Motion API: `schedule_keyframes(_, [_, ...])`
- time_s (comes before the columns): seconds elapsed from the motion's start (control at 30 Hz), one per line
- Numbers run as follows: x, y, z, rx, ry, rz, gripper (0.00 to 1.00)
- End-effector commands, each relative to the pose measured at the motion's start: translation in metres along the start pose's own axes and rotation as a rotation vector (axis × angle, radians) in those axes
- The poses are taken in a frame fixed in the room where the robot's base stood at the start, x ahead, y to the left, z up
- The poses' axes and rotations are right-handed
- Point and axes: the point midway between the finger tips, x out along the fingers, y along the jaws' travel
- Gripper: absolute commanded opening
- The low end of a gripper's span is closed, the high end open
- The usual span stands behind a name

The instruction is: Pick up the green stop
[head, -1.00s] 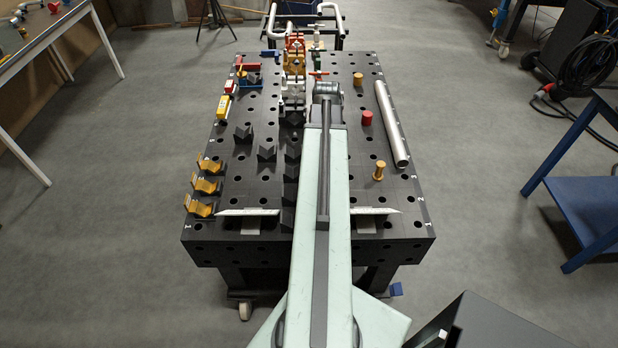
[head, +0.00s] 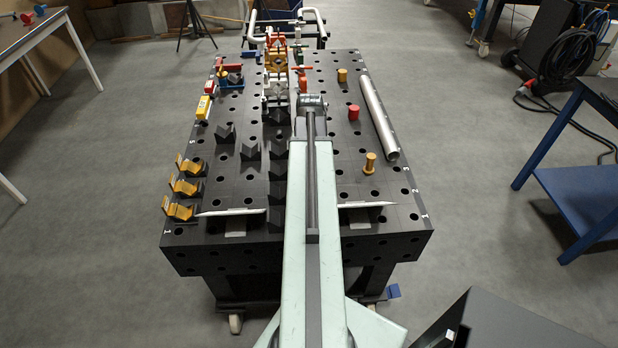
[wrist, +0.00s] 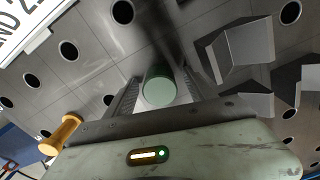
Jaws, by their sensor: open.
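The green stop (wrist: 159,86) is a short round cylinder, seen nearly end-on in the wrist view. It stands between the two dark fingers of my gripper (wrist: 160,82). The fingers are apart, with one to each side of it, and I see no clear contact. In the head view my arm covers the spot, and neither the stop nor the fingertips can be made out.
Dark V-blocks (wrist: 240,52) stand close on the right in the wrist view. Clamps (head: 276,62) stand at the table's far end.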

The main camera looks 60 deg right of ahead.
Motion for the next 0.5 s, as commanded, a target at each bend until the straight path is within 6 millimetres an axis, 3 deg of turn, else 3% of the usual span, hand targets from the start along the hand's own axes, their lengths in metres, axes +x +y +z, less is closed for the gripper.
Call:
schedule_keyframes(0.17, [-0.0009,-0.0003,0.0001,0.0,0.0,0.0,0.64])
schedule_keyframes(0.4, [-0.001,-0.0005,0.0002,-0.001,0.0,0.0,0.0])
schedule_keyframes(0.5, [-0.001,-0.0007,0.0002,-0.001,0.0,0.0,0.0])
